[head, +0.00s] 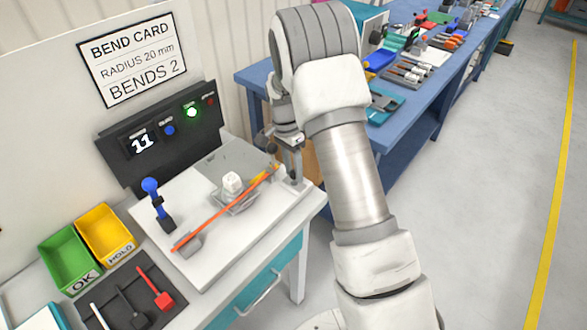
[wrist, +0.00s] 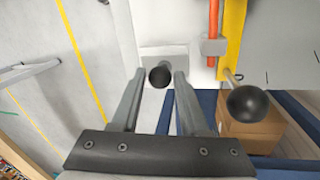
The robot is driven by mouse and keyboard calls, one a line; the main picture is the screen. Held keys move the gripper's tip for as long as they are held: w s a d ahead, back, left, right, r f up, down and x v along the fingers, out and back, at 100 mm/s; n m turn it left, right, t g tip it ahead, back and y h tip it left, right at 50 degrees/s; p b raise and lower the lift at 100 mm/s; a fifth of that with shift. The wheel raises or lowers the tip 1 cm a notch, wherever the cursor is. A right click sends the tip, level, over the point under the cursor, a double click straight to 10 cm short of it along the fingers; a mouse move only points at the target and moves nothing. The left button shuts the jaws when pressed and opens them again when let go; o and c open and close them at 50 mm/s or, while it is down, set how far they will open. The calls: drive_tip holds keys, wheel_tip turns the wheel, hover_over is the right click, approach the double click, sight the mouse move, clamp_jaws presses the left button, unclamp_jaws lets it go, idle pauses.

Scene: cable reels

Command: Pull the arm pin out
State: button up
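My gripper (wrist: 158,74) is open in the wrist view, its two grey fingers on either side of a black ball knob (wrist: 161,77) on a small grey block. A narrow gap seems to show on each side of the knob; I cannot tell contact. A second black ball knob (wrist: 248,105) sits on a short pin at the yellow arm (wrist: 232,38), to the right of the fingers. No label shows which knob is the arm pin. In the head view, my gripper (head: 291,160) is low at the board's right corner, and the yellow arm (head: 261,174) lies beside it.
An orange rod (head: 222,212) crosses the white board (head: 262,230), beside a white die-like block (head: 232,183). A blue-knobbed lever (head: 152,190) stands at left. Green (head: 68,258) and yellow (head: 106,234) bins are at front left. A blue bench (head: 255,77) stands behind; the floor at right is clear.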

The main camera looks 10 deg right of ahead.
clamp_jaws()
idle(1.1)
